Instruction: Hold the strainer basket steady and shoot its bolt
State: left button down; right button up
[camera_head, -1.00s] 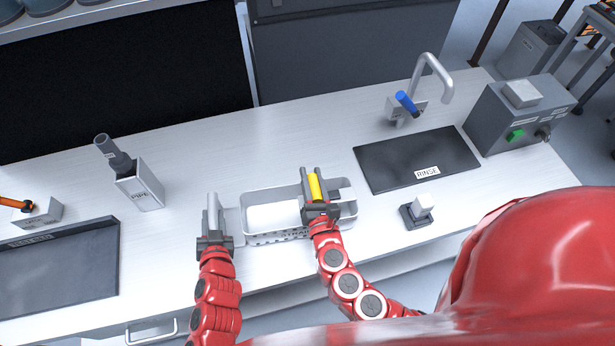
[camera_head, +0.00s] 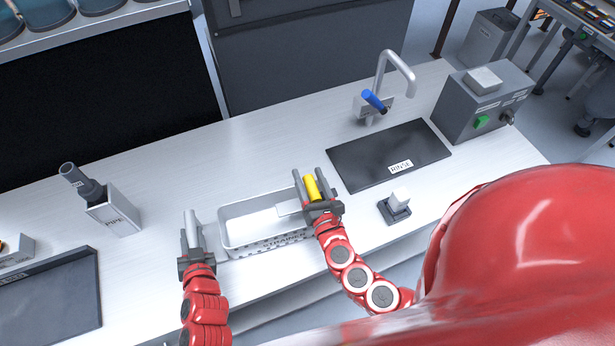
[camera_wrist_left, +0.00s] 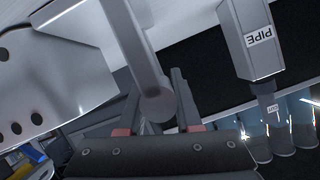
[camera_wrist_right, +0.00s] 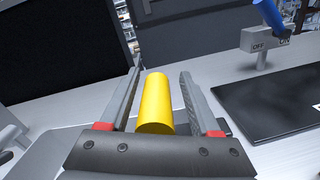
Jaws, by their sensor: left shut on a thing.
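The strainer basket (camera_head: 262,243) is a pale, open-topped box with a perforated front, standing on the counter. A grey upright handle (camera_head: 193,228) is at its left end. My left gripper (camera_head: 191,232) is shut on this handle, which also shows between the fingers in the left wrist view (camera_wrist_left: 150,80). The yellow bolt knob (camera_head: 312,187) is at the basket's right part. My right gripper (camera_head: 311,180) is open around it, and the right wrist view shows gaps on both sides of the yellow cylinder (camera_wrist_right: 156,103). The basket's right end is mostly hidden by my right gripper.
A dark RINSE basin (camera_head: 365,165) and a tap with a blue lever (camera_head: 374,100) are to the right. A small switch block (camera_head: 395,210) lies nearer. A PIPE holder (camera_head: 115,215) stands at left. The counter behind the basket is clear.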

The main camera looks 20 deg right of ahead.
pick_arm(q)
jog(key=shift+s+f, duration=0.1)
jog(key=shift+f, duration=0.15)
pick_arm(e)
jog(key=s, duration=0.7)
jog(key=shift+s+a, duration=0.3)
pick_arm(q)
jog(key=c, duration=0.5)
grip_release()
jog(key=shift+a, duration=0.1)
jog(key=shift+r, duration=0.15)
pick_arm(e)
jog(key=shift+w, duration=0.1)
